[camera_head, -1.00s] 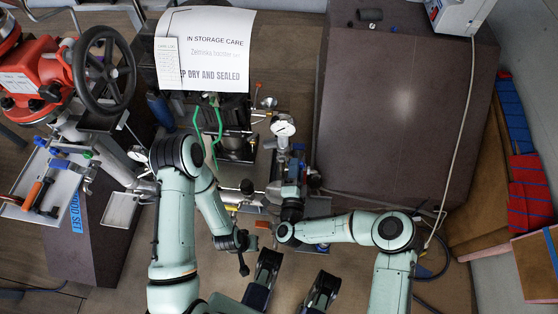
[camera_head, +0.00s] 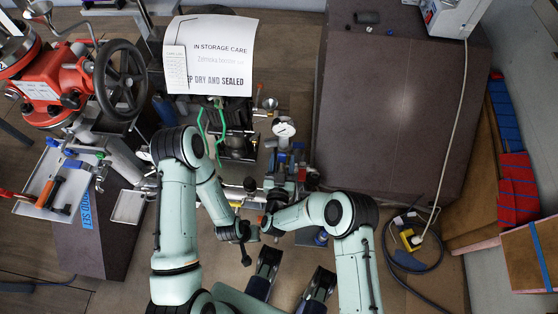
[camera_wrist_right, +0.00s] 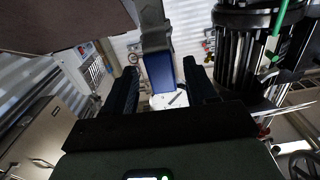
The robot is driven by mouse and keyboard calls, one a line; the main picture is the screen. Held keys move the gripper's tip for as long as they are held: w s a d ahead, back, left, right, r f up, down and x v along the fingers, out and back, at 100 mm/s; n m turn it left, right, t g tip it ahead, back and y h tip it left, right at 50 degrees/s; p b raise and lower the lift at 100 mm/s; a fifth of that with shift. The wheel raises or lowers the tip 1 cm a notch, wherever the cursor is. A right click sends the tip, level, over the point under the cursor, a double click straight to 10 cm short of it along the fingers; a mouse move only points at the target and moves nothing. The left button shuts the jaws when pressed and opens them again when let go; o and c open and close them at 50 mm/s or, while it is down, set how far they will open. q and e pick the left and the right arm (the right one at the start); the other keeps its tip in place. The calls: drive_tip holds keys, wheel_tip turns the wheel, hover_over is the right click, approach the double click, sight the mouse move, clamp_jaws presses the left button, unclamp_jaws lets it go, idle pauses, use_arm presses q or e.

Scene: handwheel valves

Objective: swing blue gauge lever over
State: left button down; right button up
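A round white-faced gauge (camera_head: 284,128) stands near the middle of the head view, on metal piping. In the right wrist view a blue lever grip (camera_wrist_right: 159,70) on a grey arm (camera_wrist_right: 153,25) lies between my right gripper's two dark fingers (camera_wrist_right: 160,78). A gap shows beside the blue grip, so the fingers are apart. In the head view my right gripper (camera_head: 280,182) is just below the gauge and hides part of the piping. My left gripper (camera_head: 240,234) is low and left of it, away from the gauge; its fingers are not clear.
A red valve body (camera_head: 45,85) with a black handwheel (camera_head: 120,80) stands at the left. A large dark block (camera_head: 395,110) fills the right. A paper sign (camera_head: 210,52) hangs behind the piping. Green cords (camera_head: 212,125) dangle nearby. A yellow item (camera_head: 410,239) and cable lie lower right.

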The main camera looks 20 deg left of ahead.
drive_tip(key=shift+p+v, duration=0.55)
drive_tip(key=shift+v, duration=0.8)
use_arm(q)
wheel_tip(320, 180, up, 2)
drive_tip(key=shift+w+r+p, duration=0.1)
drive_tip(key=shift+p, duration=0.35)
use_arm(e)
drive_tip(key=v, duration=0.3)
drive_tip(key=shift+s, duration=0.15)
